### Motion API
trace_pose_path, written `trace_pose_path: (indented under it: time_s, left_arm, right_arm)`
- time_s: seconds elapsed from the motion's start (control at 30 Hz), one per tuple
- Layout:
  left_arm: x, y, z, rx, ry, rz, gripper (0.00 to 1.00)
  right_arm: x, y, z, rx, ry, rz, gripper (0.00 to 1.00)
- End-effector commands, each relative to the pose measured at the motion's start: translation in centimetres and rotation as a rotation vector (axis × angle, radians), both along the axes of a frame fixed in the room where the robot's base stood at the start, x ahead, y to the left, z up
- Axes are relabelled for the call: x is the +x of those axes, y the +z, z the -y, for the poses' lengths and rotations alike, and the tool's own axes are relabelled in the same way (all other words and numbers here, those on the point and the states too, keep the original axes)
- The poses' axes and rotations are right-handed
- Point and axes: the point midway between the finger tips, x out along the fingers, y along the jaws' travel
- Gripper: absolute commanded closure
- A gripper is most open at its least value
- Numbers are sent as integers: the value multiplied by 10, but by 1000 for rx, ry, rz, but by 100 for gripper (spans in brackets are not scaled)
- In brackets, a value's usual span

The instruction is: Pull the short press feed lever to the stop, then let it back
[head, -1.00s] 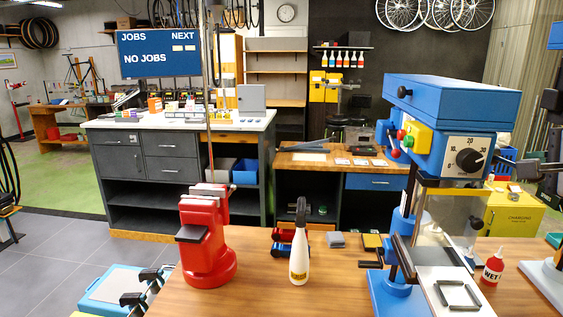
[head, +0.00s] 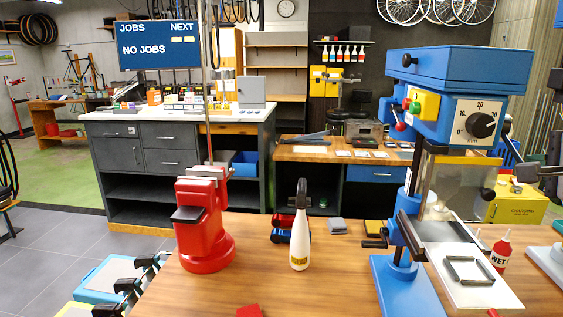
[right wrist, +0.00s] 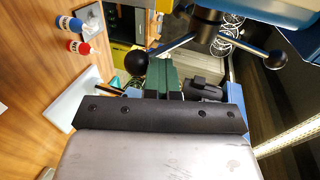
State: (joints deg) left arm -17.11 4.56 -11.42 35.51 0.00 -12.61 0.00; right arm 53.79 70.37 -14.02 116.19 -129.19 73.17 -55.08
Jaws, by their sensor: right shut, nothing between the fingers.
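The blue drill press (head: 455,62) stands upright at the right of the head view, with a dial on its front. My right gripper (right wrist: 170,96) is shut and empty, below the hub in that picture and apart from both knobs. I cannot clearly make it out in the head view. My left gripper is not in view.
A red vise stand (head: 203,225) and a white bottle (head: 300,240) stand on the wooden bench (head: 335,285). A red bottle (head: 502,250) stands beside the press table. It also shows in the right wrist view (right wrist: 78,47).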

Motion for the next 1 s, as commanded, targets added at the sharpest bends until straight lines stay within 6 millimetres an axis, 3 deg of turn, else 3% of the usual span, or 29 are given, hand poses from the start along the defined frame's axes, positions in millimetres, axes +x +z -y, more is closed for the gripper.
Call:
trace_pose_path:
  time_s: [0.27, 0.63, 1.0]
  left_arm:
    - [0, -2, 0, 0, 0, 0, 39]
    - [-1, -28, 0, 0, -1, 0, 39]
    - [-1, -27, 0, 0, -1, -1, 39]
  right_arm:
    - [2, -6, 0, 0, 1, -6, 100]
    - [29, -52, 3, 2, 0, -6, 100]
    - [32, -53, 4, 0, 0, -3, 100]
